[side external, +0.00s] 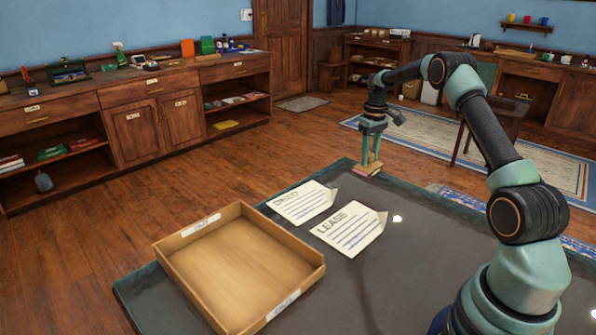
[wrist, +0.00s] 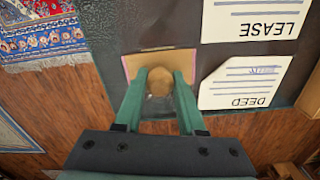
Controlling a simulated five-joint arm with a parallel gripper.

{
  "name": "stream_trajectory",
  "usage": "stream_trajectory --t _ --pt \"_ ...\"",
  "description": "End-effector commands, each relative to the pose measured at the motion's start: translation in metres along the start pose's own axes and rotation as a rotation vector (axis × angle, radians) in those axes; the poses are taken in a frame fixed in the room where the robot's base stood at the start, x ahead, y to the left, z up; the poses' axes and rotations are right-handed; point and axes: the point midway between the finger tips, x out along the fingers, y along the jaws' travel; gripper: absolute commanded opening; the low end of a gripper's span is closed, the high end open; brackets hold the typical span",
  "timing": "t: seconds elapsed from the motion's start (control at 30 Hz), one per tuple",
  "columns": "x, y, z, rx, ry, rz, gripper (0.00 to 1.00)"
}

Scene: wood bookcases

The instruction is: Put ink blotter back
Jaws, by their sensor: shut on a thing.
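The ink blotter (side external: 367,169) appears as a small tan, flat-based block with a pinkish edge at the far corner of the dark desk top. My gripper (side external: 373,150) points down over it, with its fingers at the blotter's top. In the wrist view the blotter's tan base (wrist: 140,62) and round wooden knob (wrist: 160,83) show, and my gripper (wrist: 160,78) is shut on the knob from both sides. Whether the base touches the desk or hangs just above it, I cannot tell.
A shallow wooden tray (side external: 184,283) with labels stands at the desk's near left, empty. The DEED paper (side external: 302,203) and LEASE paper (side external: 349,232) lie between it and the blotter. The desk's right part is clear. Wood bookcases (side external: 135,130) line the far wall.

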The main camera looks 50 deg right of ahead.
Motion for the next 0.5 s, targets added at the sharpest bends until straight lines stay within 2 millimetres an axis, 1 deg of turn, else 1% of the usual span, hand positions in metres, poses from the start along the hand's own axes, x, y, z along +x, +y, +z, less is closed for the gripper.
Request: stream_trajectory --t 0.03,0.1,0.27,0.37,0.5 --pt "0.008 0.0 0.001 0.0 -0.003 -0.001 0.0" --pt "0.013 0.0 0.0 0.0 0.0 0.0 0.0" --pt "0.022 0.0 0.0 0.0 -0.001 0.0 0.0" --pt "0.034 0.0 0.001 0.0 -0.002 -0.001 0.0" --pt "0.055 0.0 0.0 0.0 -0.002 -0.001 0.0"
